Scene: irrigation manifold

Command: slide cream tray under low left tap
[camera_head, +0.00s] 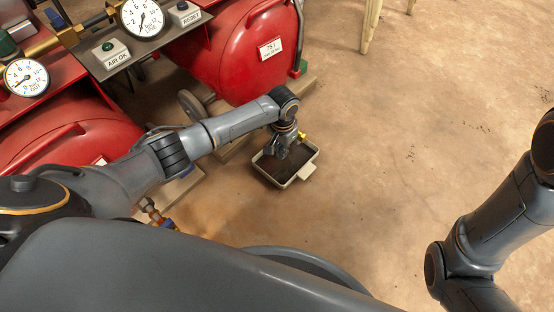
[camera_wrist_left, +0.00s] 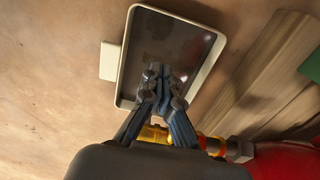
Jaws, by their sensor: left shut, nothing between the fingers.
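I cannot tell whether the fingertips touch the tray. A brass tap (camera_head: 302,135) shows beside the tray's far edge. Another brass fitting with a blue part (camera_head: 155,213) is at lower left. I cannot tell which is the low left tap. My right gripper is out of view.
Red tanks (camera_head: 235,50) stand at the left, with gauges (camera_head: 142,18) and buttons on a panel above. Wooden boards (camera_wrist_left: 262,85) lie beside the tray, under the tank. Pale legs (camera_head: 371,25) stand at the back. The floor to the right is clear.

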